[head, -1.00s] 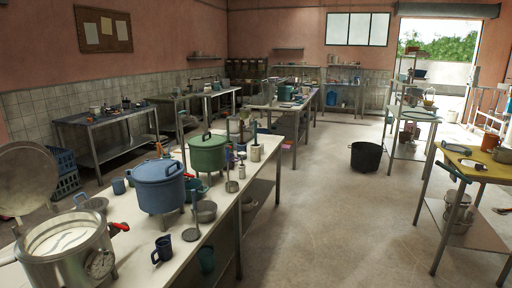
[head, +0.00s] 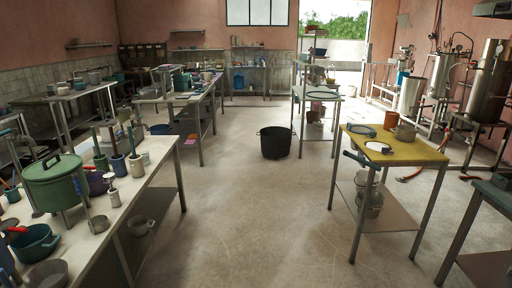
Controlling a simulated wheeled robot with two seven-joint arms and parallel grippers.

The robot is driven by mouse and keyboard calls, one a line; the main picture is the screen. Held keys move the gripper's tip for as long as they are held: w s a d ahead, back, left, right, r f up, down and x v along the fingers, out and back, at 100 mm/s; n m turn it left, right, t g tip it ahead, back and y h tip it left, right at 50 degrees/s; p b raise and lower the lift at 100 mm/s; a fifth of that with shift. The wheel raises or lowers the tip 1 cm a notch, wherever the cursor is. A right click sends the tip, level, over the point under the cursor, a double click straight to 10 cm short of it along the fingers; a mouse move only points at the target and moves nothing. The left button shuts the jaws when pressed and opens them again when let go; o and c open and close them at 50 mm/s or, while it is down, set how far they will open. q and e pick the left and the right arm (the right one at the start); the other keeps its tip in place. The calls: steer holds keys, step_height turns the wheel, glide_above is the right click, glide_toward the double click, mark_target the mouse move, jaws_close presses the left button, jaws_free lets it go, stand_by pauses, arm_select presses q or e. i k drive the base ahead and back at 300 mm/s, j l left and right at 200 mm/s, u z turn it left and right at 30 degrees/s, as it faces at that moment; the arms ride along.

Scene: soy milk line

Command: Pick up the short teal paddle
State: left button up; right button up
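I cannot single out the short teal paddle for certain. Slim upright handles, some greenish, stand in cups (head: 118,165) on the long pale table (head: 135,205) at the left. They are too small to tell apart as paddles. Neither of my grippers shows in the head view.
A green lidded pot (head: 55,185) and a teal pot (head: 35,243) stand on the left table. A black pot (head: 275,143) sits on the floor between the tables. Open floor lies in the middle foreground. Steel tanks (head: 487,80) stand at the right.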

mark_target(129, 129)
steer(key=i+l+u, duration=0.15)
steer(key=i, duration=0.3)
steer(key=i+l+u, duration=0.15)
steer(key=i, duration=0.25)
steer(key=i+l+u, duration=0.1)
steer(key=i, duration=0.35)
steer(key=i+l+u, duration=0.15)
steer(key=i, duration=0.25)
steer(key=l, duration=0.1)
